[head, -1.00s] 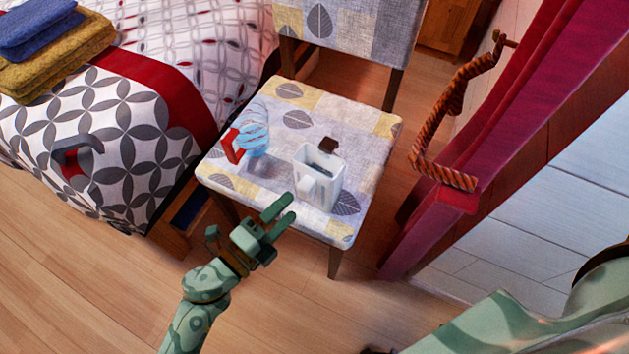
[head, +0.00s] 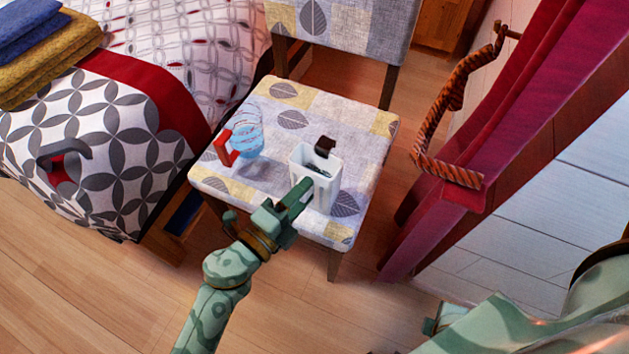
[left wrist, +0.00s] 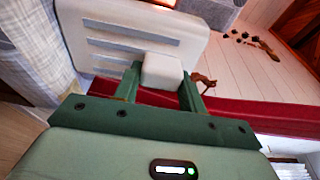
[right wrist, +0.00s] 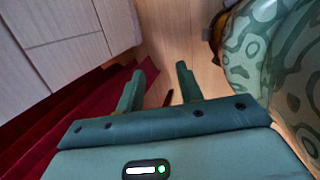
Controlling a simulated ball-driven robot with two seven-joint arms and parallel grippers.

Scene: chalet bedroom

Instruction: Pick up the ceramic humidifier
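The ceramic humidifier, a white open-topped box (head: 326,165), stands upright on the chair seat. In the left wrist view its pale slotted side (left wrist: 185,45) fills the upper left, and a white block (left wrist: 162,72) juts out towards me. My left gripper (head: 305,190) is at the near side of the humidifier in the head view. In the left wrist view its open fingers (left wrist: 160,85) lie on either side of the block; contact cannot be told. My right gripper (right wrist: 165,80) is open and empty, away from the chair, near a red cloth and my own body.
The patterned chair seat (head: 278,104) also holds a pale blue coiled item (head: 246,132) with a red part, left of the humidifier. A bed (head: 110,130) is at left. A red curtain (head: 500,130) and rope (head: 450,172) are at right. Floor in front is clear.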

